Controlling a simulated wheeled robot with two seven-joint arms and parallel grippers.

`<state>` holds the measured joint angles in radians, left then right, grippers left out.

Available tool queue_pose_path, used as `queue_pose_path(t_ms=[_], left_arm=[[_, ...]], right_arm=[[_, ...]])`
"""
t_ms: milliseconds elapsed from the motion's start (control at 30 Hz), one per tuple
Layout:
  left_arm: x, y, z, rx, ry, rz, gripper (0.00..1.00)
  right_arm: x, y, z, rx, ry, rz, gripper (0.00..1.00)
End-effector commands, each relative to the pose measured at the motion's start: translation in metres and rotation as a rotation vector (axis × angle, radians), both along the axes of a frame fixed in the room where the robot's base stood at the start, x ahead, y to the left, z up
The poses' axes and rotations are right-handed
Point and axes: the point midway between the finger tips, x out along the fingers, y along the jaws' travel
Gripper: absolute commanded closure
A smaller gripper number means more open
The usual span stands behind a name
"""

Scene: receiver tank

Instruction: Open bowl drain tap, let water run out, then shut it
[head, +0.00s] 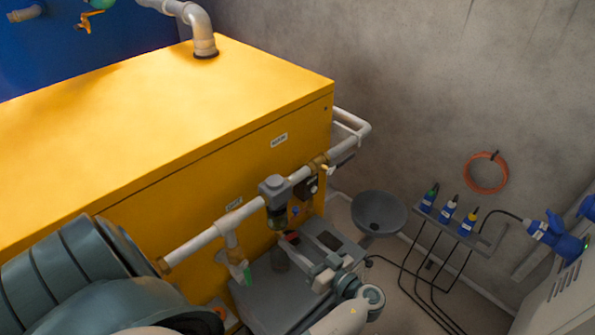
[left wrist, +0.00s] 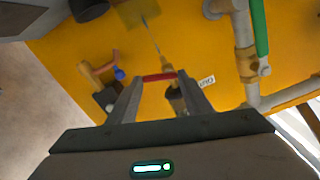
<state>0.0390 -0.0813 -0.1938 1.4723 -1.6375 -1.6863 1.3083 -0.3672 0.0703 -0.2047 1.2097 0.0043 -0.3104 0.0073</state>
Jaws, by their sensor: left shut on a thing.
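My left gripper (head: 295,243) is just below the bowl. Its fingers (left wrist: 160,80) are shut on the red tap handle (left wrist: 158,77), which also shows as a small red spot in the head view (head: 291,236). A thin pale streak (left wrist: 153,38), like running water, slants between bowl and bottle. My right gripper is out of view.
The yellow cabinet (head: 170,110) fills the left. A green-handled valve (head: 246,272) hangs on a branch left of the bowl. A grey basin (head: 379,212) stands to the right, near a wall shelf with blue fittings (head: 448,213). Black hoses hang below the shelf.

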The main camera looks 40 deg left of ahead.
Motion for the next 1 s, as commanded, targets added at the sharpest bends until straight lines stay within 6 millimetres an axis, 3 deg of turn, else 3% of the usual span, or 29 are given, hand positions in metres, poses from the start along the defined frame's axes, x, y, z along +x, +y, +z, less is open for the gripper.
queue_pose_path(t_ms=[600,1000], left_arm=[[-0.0028,0.0010,-0.0067,0.048,0.554,0.000,0.77],[-0.0039,0.0008,-0.0091,0.065,0.725,-0.001,0.77]], right_arm=[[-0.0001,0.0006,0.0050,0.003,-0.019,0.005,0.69],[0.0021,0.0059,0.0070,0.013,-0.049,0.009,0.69]])
